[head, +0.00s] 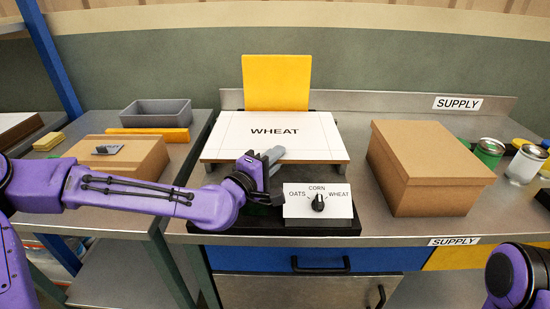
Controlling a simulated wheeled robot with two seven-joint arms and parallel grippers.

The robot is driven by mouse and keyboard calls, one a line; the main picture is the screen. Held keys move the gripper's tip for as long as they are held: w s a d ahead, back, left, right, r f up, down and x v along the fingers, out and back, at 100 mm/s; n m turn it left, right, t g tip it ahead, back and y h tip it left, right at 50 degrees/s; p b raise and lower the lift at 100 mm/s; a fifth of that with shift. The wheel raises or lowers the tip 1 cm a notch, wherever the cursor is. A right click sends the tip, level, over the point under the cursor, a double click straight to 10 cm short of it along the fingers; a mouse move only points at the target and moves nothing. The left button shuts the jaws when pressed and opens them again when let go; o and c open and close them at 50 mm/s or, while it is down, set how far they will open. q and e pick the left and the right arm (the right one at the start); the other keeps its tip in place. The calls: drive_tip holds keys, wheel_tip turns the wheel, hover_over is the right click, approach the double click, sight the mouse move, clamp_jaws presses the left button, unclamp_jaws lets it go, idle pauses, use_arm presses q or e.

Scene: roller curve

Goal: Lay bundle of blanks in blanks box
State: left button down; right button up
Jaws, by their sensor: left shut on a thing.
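My left gripper (270,160) is shut over the front edge of the board marked WHEAT, just behind the selector panel. A small grey piece (274,154) shows at its fingertips; I cannot tell whether it is the bundle of blanks or part of the fingers. No box is labelled as the blanks box. A closed brown cardboard box (430,165) stands to the right of the gripper. A tan box (125,158) with a small grey piece (107,149) on top and an open grey bin (156,112) stand to the left. My right gripper is out of view.
A dial panel (318,201) reads OATS, CORN, WHEAT. Green and white jars (489,152) stand at far right. Bare metal bench (385,220) lies in front of the cardboard box.

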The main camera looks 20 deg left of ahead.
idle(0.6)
use_arm(q)
drive_tip(key=shift+c, duration=2.2)
unclamp_jaws()
drive_tip(key=shift+r+p, duration=3.7)
drive_tip(key=shift+r, duration=0.85)
drive_tip(key=shift+s+f, duration=0.1)
